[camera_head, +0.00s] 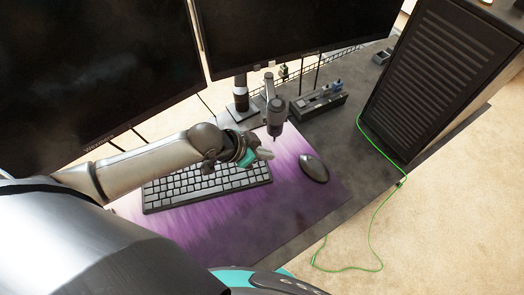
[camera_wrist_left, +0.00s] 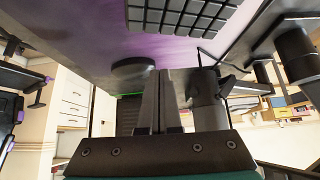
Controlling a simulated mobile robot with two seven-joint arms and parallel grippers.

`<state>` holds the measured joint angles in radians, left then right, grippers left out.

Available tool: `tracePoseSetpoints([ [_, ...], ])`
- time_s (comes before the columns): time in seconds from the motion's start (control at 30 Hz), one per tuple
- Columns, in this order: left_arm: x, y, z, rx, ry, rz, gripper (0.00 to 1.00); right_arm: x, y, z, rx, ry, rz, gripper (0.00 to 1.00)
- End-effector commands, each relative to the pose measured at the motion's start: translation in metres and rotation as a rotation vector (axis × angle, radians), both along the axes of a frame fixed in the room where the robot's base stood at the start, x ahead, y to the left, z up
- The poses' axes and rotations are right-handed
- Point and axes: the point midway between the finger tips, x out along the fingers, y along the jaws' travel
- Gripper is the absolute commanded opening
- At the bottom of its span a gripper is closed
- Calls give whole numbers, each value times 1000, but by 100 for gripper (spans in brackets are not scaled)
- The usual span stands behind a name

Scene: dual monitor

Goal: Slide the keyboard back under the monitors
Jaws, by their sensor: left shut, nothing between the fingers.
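The dark keyboard with light grey keys (camera_head: 207,189) lies on a purple and white desk mat (camera_head: 262,221), in front of the monitors. My left arm crosses over its far side and hides part of that edge. My left gripper (camera_head: 266,154) is shut and empty, just beyond the keyboard's far right corner. The left monitor (camera_head: 90,80) and right monitor (camera_head: 290,28) stand behind the mat. In the left wrist view, the keyboard (camera_wrist_left: 178,15) shows at the top edge, apart from the shut fingers (camera_wrist_left: 160,75). My right gripper is not seen.
A dark mouse (camera_head: 314,168) lies on the mat right of the keyboard. A monitor stand (camera_head: 241,101), a dark desk organiser (camera_head: 319,101) and a black computer tower (camera_head: 437,75) stand farther back. A green cable (camera_head: 374,220) runs over the desk's right edge. The mat's front is clear.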

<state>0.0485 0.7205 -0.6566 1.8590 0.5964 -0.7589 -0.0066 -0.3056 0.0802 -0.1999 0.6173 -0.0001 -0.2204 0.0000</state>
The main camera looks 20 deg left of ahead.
Motion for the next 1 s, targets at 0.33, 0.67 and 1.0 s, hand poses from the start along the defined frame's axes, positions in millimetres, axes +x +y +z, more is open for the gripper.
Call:
tracePoseSetpoints([
  [0.33, 33, -28, -55, 0, 0, 0, 0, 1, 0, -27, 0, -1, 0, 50],
  [0.67, 5, -4, -54, 2, -1, -1, 0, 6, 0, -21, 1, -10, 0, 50],
  [1.0, 3, -1, -54, 2, -1, -1, 0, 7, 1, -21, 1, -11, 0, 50],
])
